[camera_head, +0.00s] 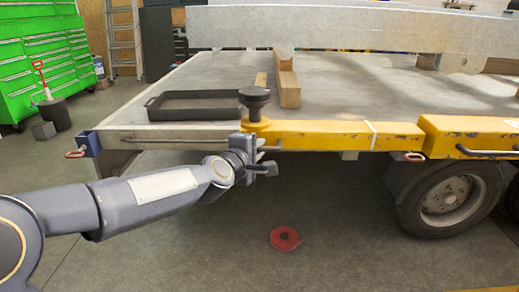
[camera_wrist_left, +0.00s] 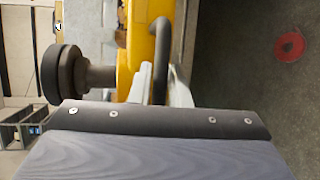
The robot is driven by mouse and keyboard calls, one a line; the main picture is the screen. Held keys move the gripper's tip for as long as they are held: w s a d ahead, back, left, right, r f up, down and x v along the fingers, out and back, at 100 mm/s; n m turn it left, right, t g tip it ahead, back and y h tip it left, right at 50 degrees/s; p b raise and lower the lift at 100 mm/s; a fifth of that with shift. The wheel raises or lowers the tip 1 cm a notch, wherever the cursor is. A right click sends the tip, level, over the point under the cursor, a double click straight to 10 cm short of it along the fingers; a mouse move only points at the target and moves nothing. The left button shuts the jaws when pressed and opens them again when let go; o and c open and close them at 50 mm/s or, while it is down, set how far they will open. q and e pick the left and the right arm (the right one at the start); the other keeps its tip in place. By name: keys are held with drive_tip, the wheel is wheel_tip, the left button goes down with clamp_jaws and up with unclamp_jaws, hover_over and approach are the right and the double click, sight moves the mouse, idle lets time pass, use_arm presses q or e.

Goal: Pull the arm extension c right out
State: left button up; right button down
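The yellow arm extension (camera_head: 330,134) runs along the trailer's near edge, with a black round knob (camera_head: 255,98) on top of its left end. In the left wrist view the yellow end (camera_wrist_left: 138,35), the knob (camera_wrist_left: 62,74) and a dark bar handle (camera_wrist_left: 161,60) show close up. My left gripper (camera_head: 262,158) is at this handle, just below the knob. In the wrist view its pale fingers (camera_wrist_left: 161,88) lie close on both sides of the handle, and it looks shut on it. Their tips are partly hidden. My right gripper is not in view.
A black tray (camera_head: 195,104) and a wooden block (camera_head: 288,88) lie on the trailer deck (camera_head: 340,90). A second yellow section (camera_head: 470,135) is on the right, above a wheel (camera_head: 445,200). A red ring (camera_head: 286,238) lies on the otherwise clear floor before the trailer.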

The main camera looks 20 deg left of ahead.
use_arm(q)
drive_tip(key=shift+o, duration=1.2)
drive_tip(key=shift+a, duration=0.2)
drive_tip(key=shift+o, duration=0.4)
drive_tip(key=shift+s+d, duration=0.1)
drive_tip(key=shift+d, duration=0.1)
drive_tip(key=p+v, duration=0.1)
drive_tip(key=v, duration=0.6)
drive_tip(key=shift+s+p, duration=0.3)
drive_tip(key=shift+s, duration=0.1)
drive_tip(key=shift+a, duration=0.1)
